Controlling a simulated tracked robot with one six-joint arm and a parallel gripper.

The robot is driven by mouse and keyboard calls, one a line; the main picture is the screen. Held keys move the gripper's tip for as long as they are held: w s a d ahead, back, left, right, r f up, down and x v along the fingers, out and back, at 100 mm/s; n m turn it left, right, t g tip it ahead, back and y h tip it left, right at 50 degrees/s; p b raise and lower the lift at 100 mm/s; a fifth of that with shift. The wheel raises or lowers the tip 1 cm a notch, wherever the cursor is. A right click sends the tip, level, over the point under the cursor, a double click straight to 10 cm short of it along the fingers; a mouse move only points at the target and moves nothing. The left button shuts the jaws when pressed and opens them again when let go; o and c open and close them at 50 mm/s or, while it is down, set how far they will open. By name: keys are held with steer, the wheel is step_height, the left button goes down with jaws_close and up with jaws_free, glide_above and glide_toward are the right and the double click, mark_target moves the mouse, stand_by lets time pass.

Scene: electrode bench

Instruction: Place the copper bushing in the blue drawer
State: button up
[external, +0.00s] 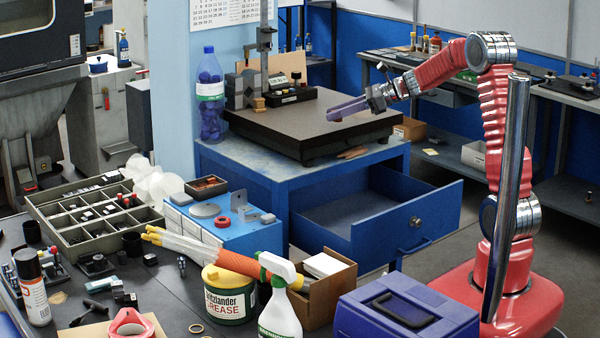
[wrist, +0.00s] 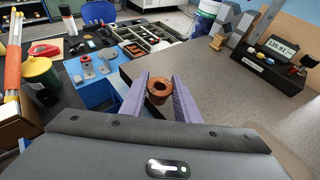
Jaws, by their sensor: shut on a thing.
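The copper bushing (wrist: 158,86), a short reddish-brown ring with a hole through it, sits between the purple fingers of my gripper (wrist: 160,92) in the wrist view. My gripper is shut on it. In the external view my gripper (external: 347,108) is above the dark granite plate (external: 300,122), its fingers pointing left; the bushing is hard to make out there. The blue drawer (external: 408,222) is pulled open below the plate, in the blue bench (external: 240,183). The visible part of its inside looks empty. My gripper is higher than the drawer and up over the plate.
A height gauge and a small readout box (external: 290,92) stand at the plate's back, with a bottle (external: 210,95) to the left. A blue toolbox (external: 405,318), cardboard box and spray bottle (external: 279,300) stand in front of the drawer's left side. The air above the drawer looks clear.

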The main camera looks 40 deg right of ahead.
steer(key=s+f+n+g, duration=0.1)
steer(key=s+f, duration=0.5)
steer(key=f, duration=0.4)
steer(key=s+f, duration=0.5)
steer(key=f, duration=0.5)
steer(key=s+d+r+n+g+y, duration=0.3)
steer(key=s+d+r+n+g, duration=0.2)
steer(key=s+d+n+g, duration=0.6)
steer(key=s+a+f+n+g+h, duration=0.2)
steer(key=s+a+n+g+h, duration=0.2)
steer(key=s+n+g+h, duration=0.4)
steer(key=w+d+r+n+t+h, duration=0.15)
steer(key=w+d+n+h, duration=0.25)
steer(key=n+h, duration=0.4)
steer(key=w+d+r+n+h, duration=0.2)
steer(key=w+d+n+h, duration=0.2)
steer(key=n+h, duration=0.35)
steer(key=w+a+r+n+t+h, duration=0.1)
steer(key=w+r+n+t, duration=0.3)
steer(key=w, duration=0.3)
steer(key=w+a+r+n+t+h, duration=0.1)
steer(key=w+r+n+t+h, duration=0.1)
steer(key=w+r+n+t, duration=0.2)
steer(key=w+n+t, duration=0.1)
steer(key=w, duration=0.2)
